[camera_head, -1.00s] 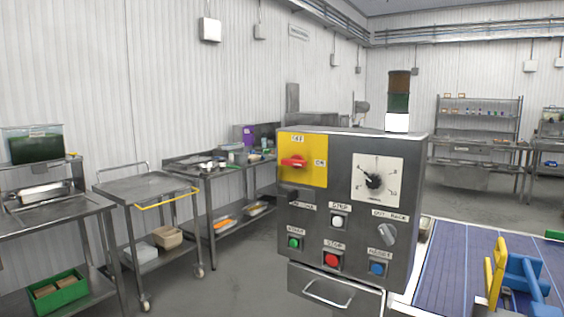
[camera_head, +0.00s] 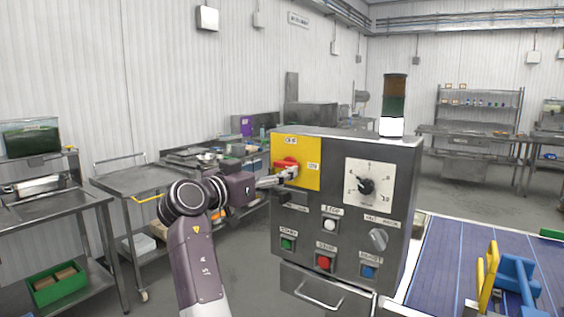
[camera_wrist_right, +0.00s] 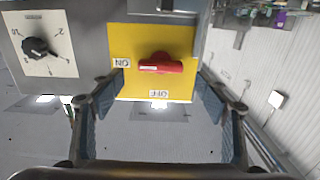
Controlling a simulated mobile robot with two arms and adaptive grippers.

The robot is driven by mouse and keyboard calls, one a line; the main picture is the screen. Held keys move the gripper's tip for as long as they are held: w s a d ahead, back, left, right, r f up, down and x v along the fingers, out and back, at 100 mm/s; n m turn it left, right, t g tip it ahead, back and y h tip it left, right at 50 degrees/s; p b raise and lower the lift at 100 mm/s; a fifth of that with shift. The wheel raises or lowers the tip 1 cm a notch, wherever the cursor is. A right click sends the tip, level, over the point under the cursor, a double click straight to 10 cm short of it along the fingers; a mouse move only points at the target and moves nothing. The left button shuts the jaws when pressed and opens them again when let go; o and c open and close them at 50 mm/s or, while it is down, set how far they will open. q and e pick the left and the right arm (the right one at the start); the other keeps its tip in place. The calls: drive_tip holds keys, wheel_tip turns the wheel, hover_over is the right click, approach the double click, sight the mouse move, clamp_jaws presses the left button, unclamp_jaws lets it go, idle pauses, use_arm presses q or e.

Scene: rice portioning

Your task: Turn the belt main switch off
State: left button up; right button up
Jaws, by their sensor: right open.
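The belt main switch is a red rotary handle (camera_head: 287,162) on a yellow plate (camera_head: 310,177) at the upper left of the grey control box. In the right wrist view the red handle (camera_wrist_right: 162,66) lies horizontal. Its white-marked end points at the ON label (camera_wrist_right: 122,63); the OFF label (camera_wrist_right: 158,93) is at a right angle to it. My right gripper (camera_head: 287,177) is in front of the plate and partly overlaps the handle. In the wrist view its open fingers (camera_wrist_right: 160,88) stand either side of the handle, with clear gaps. My left gripper is out of view.
The control box (camera_head: 345,215) also carries a black dial (camera_head: 366,186), a grey selector (camera_head: 378,238) and several push buttons below. A blue conveyor belt (camera_head: 450,260) runs at the right. A steel cart (camera_head: 135,182) stands behind my right arm.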

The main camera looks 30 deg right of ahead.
sight(284, 165)
drive_tip(key=shift+p+x, duration=0.65)
drive_tip(key=shift+x, duration=1.7)
drive_tip(key=shift+c, duration=0.4)
drive_tip(key=c, duration=1.1)
